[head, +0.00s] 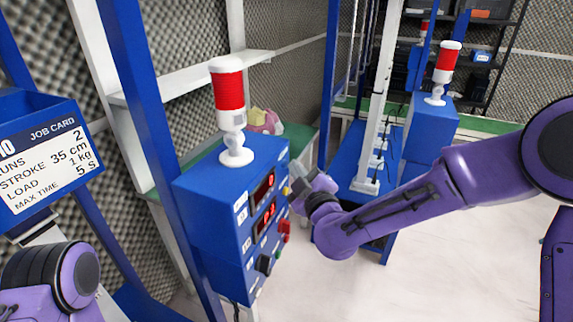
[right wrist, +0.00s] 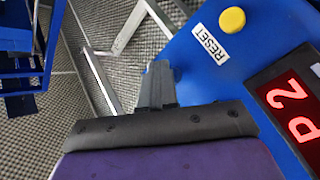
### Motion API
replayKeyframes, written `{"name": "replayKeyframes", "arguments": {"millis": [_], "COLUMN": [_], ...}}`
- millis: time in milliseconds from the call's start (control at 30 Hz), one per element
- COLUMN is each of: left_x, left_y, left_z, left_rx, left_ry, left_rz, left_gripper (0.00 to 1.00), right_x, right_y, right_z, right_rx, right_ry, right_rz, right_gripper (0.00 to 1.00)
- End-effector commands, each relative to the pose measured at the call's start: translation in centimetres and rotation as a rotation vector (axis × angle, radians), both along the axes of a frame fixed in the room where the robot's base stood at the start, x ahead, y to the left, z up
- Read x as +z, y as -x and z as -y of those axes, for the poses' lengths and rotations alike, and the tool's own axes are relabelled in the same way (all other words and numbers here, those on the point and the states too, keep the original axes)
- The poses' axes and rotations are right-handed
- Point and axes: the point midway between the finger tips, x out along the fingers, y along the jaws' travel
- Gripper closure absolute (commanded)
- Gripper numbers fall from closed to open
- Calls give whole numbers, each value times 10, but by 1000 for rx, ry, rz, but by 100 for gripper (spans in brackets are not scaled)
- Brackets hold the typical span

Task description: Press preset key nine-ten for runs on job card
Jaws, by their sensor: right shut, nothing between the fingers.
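The blue control box (head: 215,195) stands left of centre, its panel facing right. The panel has two red-lit displays (head: 264,190), small white labels and a red control (head: 285,228). In the right wrist view a display (right wrist: 292,100) shows "P2", near a yellow button (right wrist: 232,19) with a RESET label (right wrist: 209,45). My right gripper (head: 300,184) is shut and empty, close to the panel's upper edge; contact cannot be told. It also shows in the right wrist view (right wrist: 158,85). The job card (head: 45,160) reads runs 2, stroke 35 cm, load 1 kg. No key marked nine-ten is readable.
A red and white lamp (head: 228,100) stands on the box. A blue frame post (head: 140,110) and white rails stand beside it. A second blue box with a lamp (head: 430,125) stands behind right. The pale floor (head: 330,285) in front is clear.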

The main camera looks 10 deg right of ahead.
Motion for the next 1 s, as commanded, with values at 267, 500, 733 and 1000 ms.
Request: {"name": "replayKeyframes", "arguments": {"millis": [267, 500, 733, 1000], "left_x": [-1, -1, -2, -3], "left_y": [0, 0, 0, 0], "left_z": [0, 0, 0, 0], "left_rx": [0, 0, 0, 0], "left_ry": [0, 0, 0, 0], "left_rz": [0, 0, 0, 0], "left_gripper": [60, 60, 60, 60], "right_x": [0, 0, 0, 0], "right_y": [8, 8, 18, 33], "right_z": [11, 12, 27, 49], "right_rx": [0, -1, -2, -1], "right_ry": [0, 0, 2, 1], "right_rz": [0, -1, 0, 0], "right_gripper": [100, 100, 100, 100]}}
